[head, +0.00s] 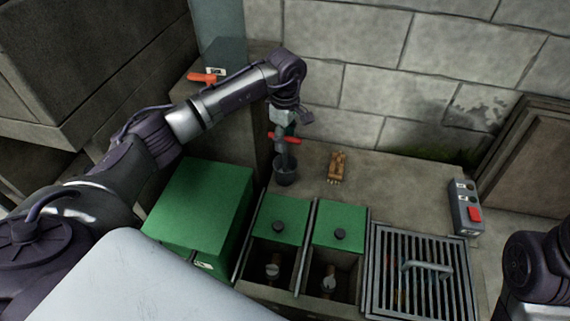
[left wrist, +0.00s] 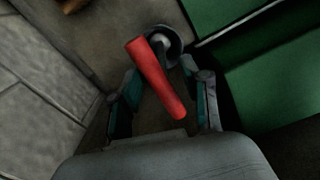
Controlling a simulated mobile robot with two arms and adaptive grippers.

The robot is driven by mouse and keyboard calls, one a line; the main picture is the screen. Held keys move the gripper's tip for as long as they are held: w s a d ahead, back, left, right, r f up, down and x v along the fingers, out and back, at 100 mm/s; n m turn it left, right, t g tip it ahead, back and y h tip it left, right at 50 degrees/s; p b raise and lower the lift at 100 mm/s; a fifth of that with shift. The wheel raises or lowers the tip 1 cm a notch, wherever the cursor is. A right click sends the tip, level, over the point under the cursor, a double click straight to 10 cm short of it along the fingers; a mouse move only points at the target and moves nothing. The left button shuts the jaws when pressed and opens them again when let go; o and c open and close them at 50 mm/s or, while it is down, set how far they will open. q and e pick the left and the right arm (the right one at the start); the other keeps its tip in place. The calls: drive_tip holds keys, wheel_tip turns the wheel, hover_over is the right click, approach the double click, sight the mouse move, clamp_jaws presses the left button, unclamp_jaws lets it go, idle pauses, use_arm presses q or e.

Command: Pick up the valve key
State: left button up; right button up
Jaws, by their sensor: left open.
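The valve key (head: 287,139) has a red crossbar handle on a grey shaft. It stands upright in a dark round cup (head: 285,172) on the concrete ledge. My left gripper (head: 284,129) points down right over the handle. In the left wrist view, the red handle of the valve key (left wrist: 153,78) lies between the spread fingers of my left gripper (left wrist: 160,72), with no clear grip on it. The cup also shows there, behind the handle. Part of my right arm (head: 540,265) shows at the right edge, but its gripper does not.
A green box (head: 205,205) and two open pits with green lids (head: 282,217) lie in front of the cup. A metal grate (head: 422,270), a grey control box with a red button (head: 466,207) and a small brown object (head: 337,167) are right. An orange-red handle (head: 203,77) is at back left.

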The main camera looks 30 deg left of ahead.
use_arm(q)
drive_tip(key=shift+f, duration=0.8)
drive_tip(key=shift+r, duration=0.1)
clamp_jaws()
drive_tip(key=shift+r, duration=0.1)
